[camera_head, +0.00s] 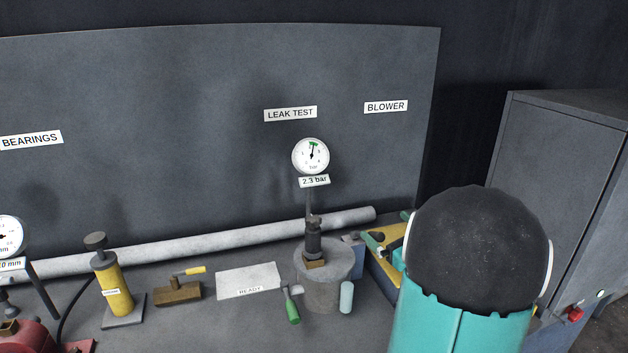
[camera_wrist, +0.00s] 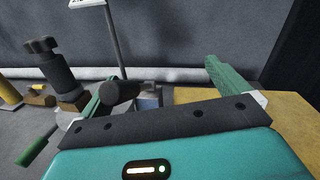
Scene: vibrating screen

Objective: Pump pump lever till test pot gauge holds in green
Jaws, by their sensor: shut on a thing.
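The test pot (camera_head: 323,285) is a grey cylinder on the bench, with a dark fitting on top. Above it stands the round white gauge (camera_head: 311,156) with a short green band at the top. Its needle points nearly straight up, at or close to the band. The plate under it (camera_head: 314,181) reads 2.3 bar. My gripper (camera_wrist: 160,80) is right of the pot, shut on what appears to be the pump lever. A dark round grip (camera_wrist: 121,93) shows beside its left finger. My arm hides most of the gripper in the head view.
A green-handled tool (camera_head: 292,307) and a pale cylinder (camera_head: 346,298) are by the pot. A grey pipe (camera_head: 180,250) runs behind. A cabinet (camera_head: 560,170) stands right.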

